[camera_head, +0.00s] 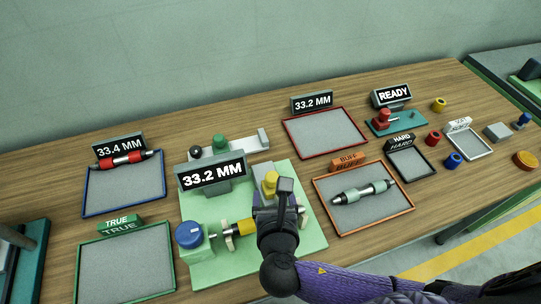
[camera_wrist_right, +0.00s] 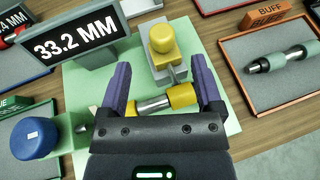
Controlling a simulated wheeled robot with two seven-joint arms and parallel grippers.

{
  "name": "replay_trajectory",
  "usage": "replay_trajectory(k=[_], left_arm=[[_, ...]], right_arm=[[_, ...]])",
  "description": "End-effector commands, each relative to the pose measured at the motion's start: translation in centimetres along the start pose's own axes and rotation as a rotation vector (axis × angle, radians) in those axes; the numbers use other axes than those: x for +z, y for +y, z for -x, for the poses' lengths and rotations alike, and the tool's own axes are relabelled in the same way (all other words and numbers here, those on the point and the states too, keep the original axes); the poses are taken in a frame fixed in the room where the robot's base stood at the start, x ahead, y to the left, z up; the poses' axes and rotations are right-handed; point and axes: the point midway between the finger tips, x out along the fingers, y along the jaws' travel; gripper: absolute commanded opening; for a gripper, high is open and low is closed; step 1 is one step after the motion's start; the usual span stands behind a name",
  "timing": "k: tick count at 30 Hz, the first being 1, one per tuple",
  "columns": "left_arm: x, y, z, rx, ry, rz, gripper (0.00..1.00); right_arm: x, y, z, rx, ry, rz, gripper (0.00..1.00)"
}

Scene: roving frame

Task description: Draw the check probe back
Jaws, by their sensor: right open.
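The check probe (camera_wrist_right: 163,42) has a yellow knob on a grey block, and its thin tip points at the shaft. In the head view its yellow knob (camera_head: 270,183) shows just beyond my right gripper. A shaft with yellow bands (camera_wrist_right: 183,95) and a bare metal middle lies in the green measuring station (camera_head: 204,272). My right gripper (camera_wrist_right: 162,76) is open, its purple fingers on either side of the probe tip and shaft. Whether the tip or the fingers touch the shaft cannot be told. My left gripper is not in view.
A display reading 33.2 MM (camera_head: 210,173) stands behind the shaft. A blue knob (camera_head: 189,235) is at the station's left. The orange-rimmed BUFF tray (camera_head: 340,222) holds a pale green-banded shaft. A blue-rimmed tray (camera_head: 120,195) has a red-banded shaft at its back. The TRUE tray (camera_head: 125,270) is empty.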

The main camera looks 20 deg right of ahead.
Motion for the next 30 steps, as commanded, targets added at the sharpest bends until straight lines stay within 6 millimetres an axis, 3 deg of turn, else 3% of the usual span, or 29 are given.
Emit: replay_trajectory(k=[6, 12, 22, 30], left_arm=[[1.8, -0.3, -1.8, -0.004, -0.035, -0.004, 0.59], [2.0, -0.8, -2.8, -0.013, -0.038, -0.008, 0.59], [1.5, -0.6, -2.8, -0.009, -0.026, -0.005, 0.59], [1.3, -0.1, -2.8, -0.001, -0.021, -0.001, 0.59]], right_arm=[[-0.3, 0.0, -5.2, -0.002, -0.001, -0.003, 0.84], [-0.3, -0.1, -8.6, -0.002, 0.003, -0.004, 0.84], [-0.1, 0.0, -9.3, 0.0, 0.005, -0.007, 0.84], [-0.1, 0.0, -9.2, 0.0, 0.005, -0.007, 0.26]])
